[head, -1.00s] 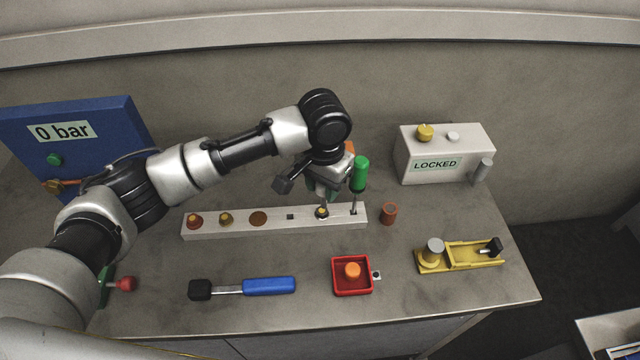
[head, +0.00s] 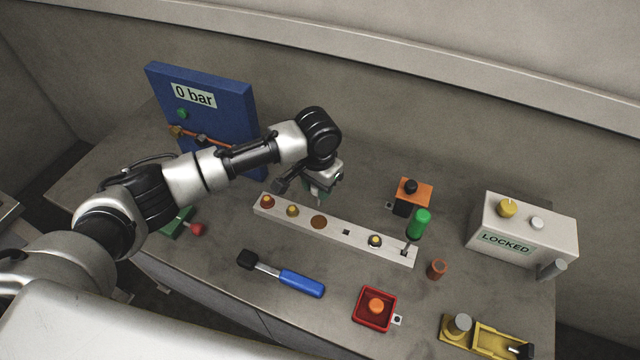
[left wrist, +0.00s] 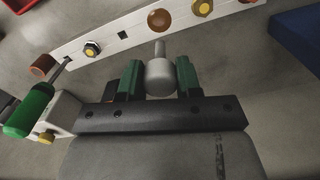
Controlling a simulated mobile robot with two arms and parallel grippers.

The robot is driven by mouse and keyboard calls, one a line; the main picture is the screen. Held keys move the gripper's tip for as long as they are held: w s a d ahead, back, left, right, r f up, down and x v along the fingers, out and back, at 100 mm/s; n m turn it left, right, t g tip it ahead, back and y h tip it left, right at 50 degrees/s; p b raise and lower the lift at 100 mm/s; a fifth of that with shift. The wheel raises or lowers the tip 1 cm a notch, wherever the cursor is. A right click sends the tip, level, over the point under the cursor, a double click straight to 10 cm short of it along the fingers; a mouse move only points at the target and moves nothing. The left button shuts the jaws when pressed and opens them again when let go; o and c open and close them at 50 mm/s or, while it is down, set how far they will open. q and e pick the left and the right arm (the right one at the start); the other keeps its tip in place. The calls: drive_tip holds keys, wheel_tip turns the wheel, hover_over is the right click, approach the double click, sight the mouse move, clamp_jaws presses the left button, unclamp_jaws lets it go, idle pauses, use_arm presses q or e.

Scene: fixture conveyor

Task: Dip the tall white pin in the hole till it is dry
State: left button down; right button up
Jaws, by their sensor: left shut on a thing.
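My left gripper (head: 316,196) is behind the white bar, near its middle. In the left wrist view its green fingers (left wrist: 160,78) are shut on a pale grey-white pin (left wrist: 160,74), with a rounded body and a thinner stem pointing toward the bar. In the head view the pin is hidden or too small to tell. The white bar (head: 331,233) has a small dark square hole (head: 346,232), which also shows in the left wrist view (left wrist: 122,35). A brown round spot (head: 319,222) is beside it; I cannot tell whether that is a hole. The right gripper is out of view.
A green-handled screwdriver (head: 419,223) stands at the bar's right end. Behind it is an orange box with a black knob (head: 413,192). A LOCKED box (head: 528,232), red tray (head: 358,310), orange cup (head: 437,269) and blue-handled hammer (head: 302,283) surround the bar.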

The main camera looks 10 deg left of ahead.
sight(319, 205)
use_arm(q)
drive_tip(key=shift+r+p, duration=0.15)
drive_tip(key=shift+p, duration=0.2)
drive_tip(key=shift+d+f, duration=0.1)
drive_tip(key=shift+f, duration=0.95)
drive_tip(key=shift+f+b, duration=1.2)
drive_tip(key=shift+f, duration=1.4)
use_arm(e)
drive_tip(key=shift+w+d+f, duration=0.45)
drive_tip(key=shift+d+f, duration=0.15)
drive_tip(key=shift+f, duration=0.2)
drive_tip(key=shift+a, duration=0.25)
use_arm(q)
drive_tip(key=shift+f, duration=0.3)
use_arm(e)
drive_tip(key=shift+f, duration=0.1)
use_arm(q)
drive_tip(key=shift+f+b, duration=0.5)
drive_tip(key=shift+f, duration=0.75)
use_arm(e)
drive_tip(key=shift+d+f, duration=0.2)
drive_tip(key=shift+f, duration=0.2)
use_arm(q)
drive_tip(key=shift+f, duration=0.1)
